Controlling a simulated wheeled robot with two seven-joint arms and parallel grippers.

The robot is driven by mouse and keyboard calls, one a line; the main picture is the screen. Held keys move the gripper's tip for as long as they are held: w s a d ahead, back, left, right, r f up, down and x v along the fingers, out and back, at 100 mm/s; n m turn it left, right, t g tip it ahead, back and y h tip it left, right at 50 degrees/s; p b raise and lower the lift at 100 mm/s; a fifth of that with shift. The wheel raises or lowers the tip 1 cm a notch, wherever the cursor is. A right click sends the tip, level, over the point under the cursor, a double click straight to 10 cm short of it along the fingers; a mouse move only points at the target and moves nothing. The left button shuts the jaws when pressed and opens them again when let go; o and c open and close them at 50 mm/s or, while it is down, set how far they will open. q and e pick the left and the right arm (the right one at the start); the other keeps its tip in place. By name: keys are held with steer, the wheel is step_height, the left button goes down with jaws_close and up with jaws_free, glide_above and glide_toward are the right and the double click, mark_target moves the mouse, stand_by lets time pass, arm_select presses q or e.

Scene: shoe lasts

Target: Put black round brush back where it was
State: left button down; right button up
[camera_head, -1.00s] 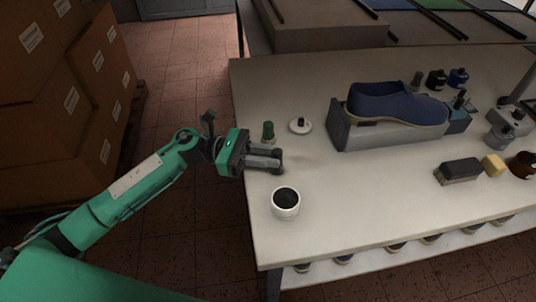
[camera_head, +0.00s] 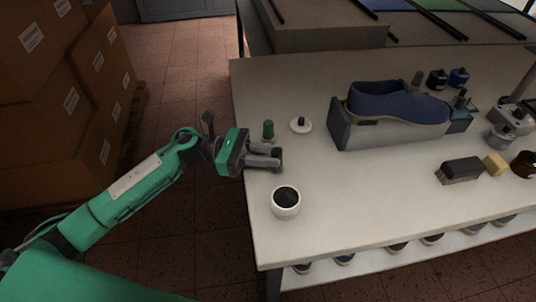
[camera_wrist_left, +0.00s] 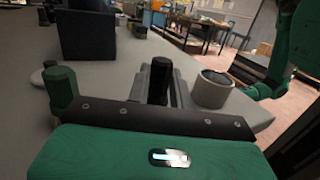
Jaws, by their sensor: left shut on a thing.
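My left gripper (camera_head: 275,158) is over the left edge area of the table, its fingers pointing right. It is shut on the black round brush (camera_wrist_left: 159,78), whose dark upright handle shows between the fingers in the left wrist view. In the head view the brush (camera_head: 278,153) is a small dark shape at the fingertips. The fingers hide its lower part, and I cannot tell whether it touches the table. A white cup with a dark inside (camera_head: 286,202) stands just in front of the gripper; it also shows in the left wrist view (camera_wrist_left: 211,92).
A green-handled brush (camera_head: 268,130) and a white disc with a black knob (camera_head: 302,126) stand just behind the gripper. A blue shoe (camera_head: 395,103) rests on a grey stand (camera_head: 375,136) to the right. The table (camera_head: 365,200) is clear right of the cup.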

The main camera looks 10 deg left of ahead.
arm_select(q)
steer(key=shift+s+d+f, duration=0.1)
steer(key=shift+s+f, duration=0.05)
steer(key=shift+f, duration=0.55)
steer(key=c, duration=1.3)
jaws_free()
steer(key=shift+o, duration=0.2)
arm_select(e)
steer(key=shift+s+r, duration=0.2)
steer(key=shift+s, duration=0.1)
arm_select(q)
steer(key=shift+r, duration=0.1)
steer(key=shift+r+p, duration=0.5)
steer(key=shift+p, duration=0.25)
steer(key=shift+a, duration=0.2)
arm_select(e)
step_height(320, 180, down, 5)
arm_select(q)
steer(key=a+b, duration=0.3)
steer(key=a, duration=0.8)
steer(key=shift+a, duration=0.4)
arm_select(e)
step_height(320, 180, up, 8)
steer(key=w, duration=0.1)
